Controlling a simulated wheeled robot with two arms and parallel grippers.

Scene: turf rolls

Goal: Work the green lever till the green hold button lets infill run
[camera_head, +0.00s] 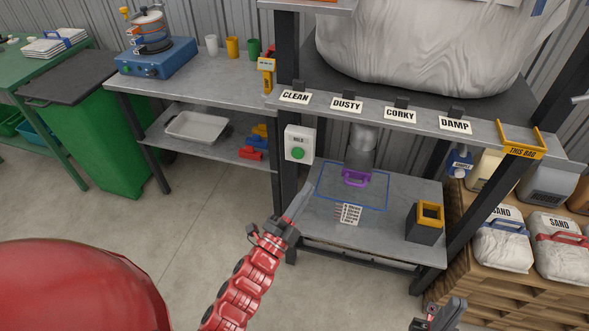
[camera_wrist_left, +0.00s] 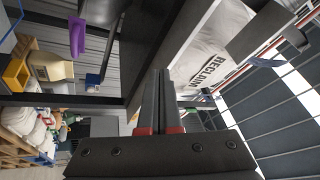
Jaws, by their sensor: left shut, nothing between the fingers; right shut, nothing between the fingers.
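The green hold button (camera_head: 298,153) sits on a white box marked HOLD, on the left front post of the dispensing rack. I see no green lever; a purple handle (camera_head: 355,178) is at the bottom of the grey spout (camera_head: 361,148). It also shows in the left wrist view (camera_wrist_left: 77,38). My left gripper (camera_head: 303,192) is shut and empty, below the hold box and left of the purple handle, apart from both in the picture. Its closed fingers show in the left wrist view (camera_wrist_left: 160,78). My right gripper (camera_head: 456,304) is shut and empty at the lower right.
A blue outline (camera_head: 385,208) marks the shelf under the spout, with a printed card (camera_head: 349,214) at its front. A dark box with a yellow rim (camera_head: 428,215) stands to the right. A large white sack (camera_head: 420,60) hangs above. Sand bags (camera_head: 502,243) sit at right.

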